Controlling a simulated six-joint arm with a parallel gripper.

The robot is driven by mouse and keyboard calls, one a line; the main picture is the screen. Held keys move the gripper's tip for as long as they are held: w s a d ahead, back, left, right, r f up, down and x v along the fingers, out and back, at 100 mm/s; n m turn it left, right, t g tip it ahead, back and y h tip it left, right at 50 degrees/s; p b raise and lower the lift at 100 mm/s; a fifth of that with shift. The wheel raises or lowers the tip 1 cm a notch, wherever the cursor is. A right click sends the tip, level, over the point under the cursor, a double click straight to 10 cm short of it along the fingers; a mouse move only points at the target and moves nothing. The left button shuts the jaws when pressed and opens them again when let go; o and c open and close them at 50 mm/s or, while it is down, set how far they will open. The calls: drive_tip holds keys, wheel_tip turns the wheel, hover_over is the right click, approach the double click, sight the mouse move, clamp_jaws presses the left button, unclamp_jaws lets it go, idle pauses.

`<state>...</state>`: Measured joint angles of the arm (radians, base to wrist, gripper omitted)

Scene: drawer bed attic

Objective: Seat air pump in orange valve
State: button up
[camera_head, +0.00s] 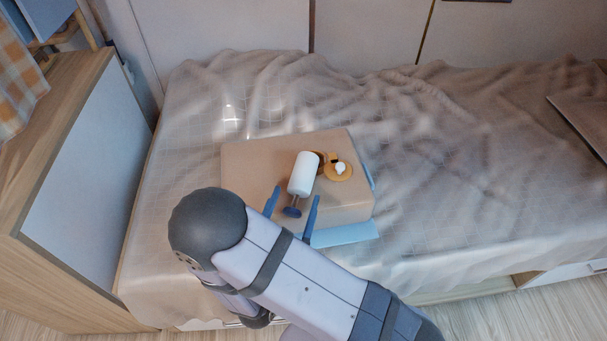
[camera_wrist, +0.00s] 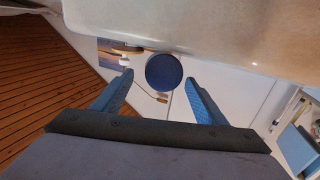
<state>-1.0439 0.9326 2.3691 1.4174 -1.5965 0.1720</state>
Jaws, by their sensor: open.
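The air pump (camera_head: 302,174) is a white cylinder with a thin rod and a dark blue round handle end (camera_head: 292,211). It lies over a tan box top, handle towards me. Its far end is close to orange parts of the valve; I cannot tell whether they touch. The orange valve (camera_head: 335,176), a round piece with a white knob, is right of the pump. My gripper (camera_head: 297,194) is open, its blue fingers on either side of the handle. In the wrist view the handle disc (camera_wrist: 165,72) is between the fingers (camera_wrist: 159,77), with visible gaps. The disc hides the pump body there.
The tan box (camera_head: 250,163) sits on a bed with a rumpled pale cover (camera_head: 450,170). Light blue material (camera_head: 343,233) shows at the box's front and right edges. A wooden cabinet (camera_head: 75,190) stands at the left. The bed to the right is mostly clear.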

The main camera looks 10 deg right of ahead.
sight(297, 192)
drive_tip(key=shift+p+x, duration=0.3)
drive_tip(key=shift+x, duration=2.65)
drive_tip(key=c, duration=1.3)
drive_tip(key=shift+r+p, duration=0.85)
drive_tip(key=shift+r, duration=4.15)
